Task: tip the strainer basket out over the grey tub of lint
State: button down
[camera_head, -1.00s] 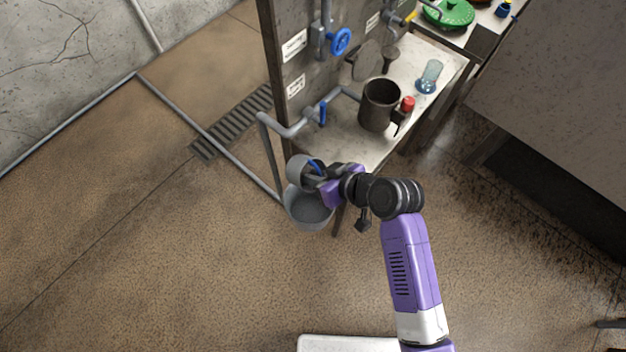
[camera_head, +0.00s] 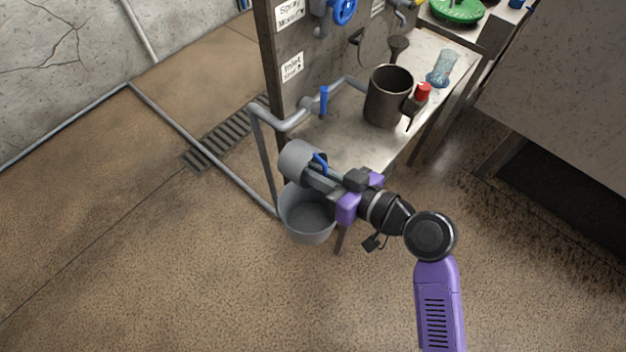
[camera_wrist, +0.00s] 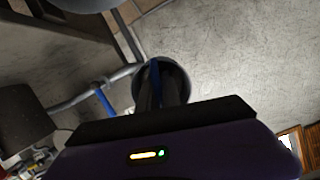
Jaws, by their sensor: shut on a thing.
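The strainer basket (camera_head: 297,158) is a small grey cylinder with a blue handle (camera_head: 320,163). My gripper (camera_head: 318,178) is shut on it at the handle and holds it up at the tub's upper edge in the head view. The basket looks tilted; whether anything is inside it cannot be told. In the wrist view the basket (camera_wrist: 180,80) shows as a round grey rim beyond the dark fingers, with the blue handle between them. The grey tub (camera_head: 308,232) stands below, open at the top, with grey matter inside. The basket and my gripper cover part of its far rim.
A grey pipe (camera_head: 264,160) runs down close to the tub's left. A metal bench (camera_head: 345,150) behind carries a dark mug (camera_head: 388,95), a red-capped item (camera_head: 421,92) and a blue glass (camera_head: 441,70). A floor grate (camera_head: 225,132) lies left. Floor in front is open.

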jog(key=shift+a+f+t+y+b, duration=0.2)
jog(key=shift+t+y+b, duration=0.55)
jog(key=shift+b, duration=3.15)
jog(key=shift+d+f+t+y+b, duration=0.15)
jog(key=shift+f+t+y+b, duration=0.55)
jog(key=shift+b, duration=3.2)
jog(key=shift+a+r+t+y+b, duration=0.15)
jog(key=shift+t+y+b, duration=0.65)
jog(key=shift+b, duration=3.1)
jog(key=y+b, duration=0.1)
jog(key=b, duration=0.1)
jog(key=shift+w+d+r+b, duration=0.1)
jog(key=shift+b, duration=0.25)
jog(key=shift+r+y+b, duration=0.2)
jog(key=shift+y+b, duration=0.05)
jog(key=shift+b, duration=0.15)
